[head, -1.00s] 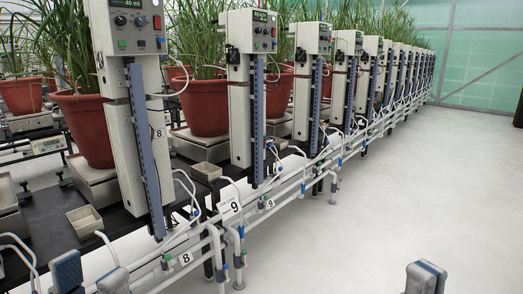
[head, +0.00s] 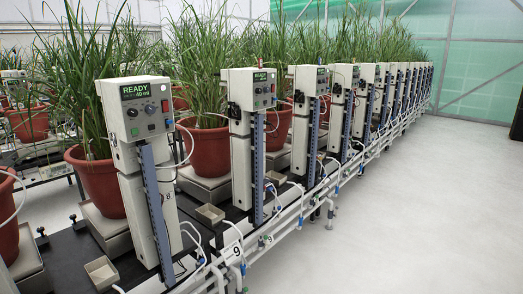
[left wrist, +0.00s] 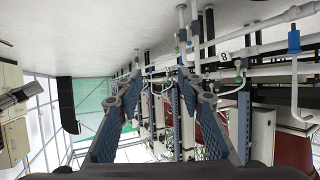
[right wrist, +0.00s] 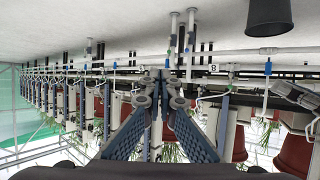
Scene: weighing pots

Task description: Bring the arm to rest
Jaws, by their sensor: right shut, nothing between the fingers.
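Neither gripper shows in the head view. In the left wrist view my left gripper (left wrist: 161,82) has its two dark fingers spread apart, with nothing between them. In the right wrist view my right gripper (right wrist: 162,84) has its fingertips close together, shut and empty. Both wrist views show the place upside down, with the white pipes beyond the fingers. No object is held by either gripper.
A long row of beige dosing units (head: 137,125) stands beside red pots (head: 98,187) with tall grass on scales. White pipes (head: 290,222) run along the row's front. A small tray (head: 102,272) lies near the nearest unit. Pale floor (head: 425,215) at right is clear.

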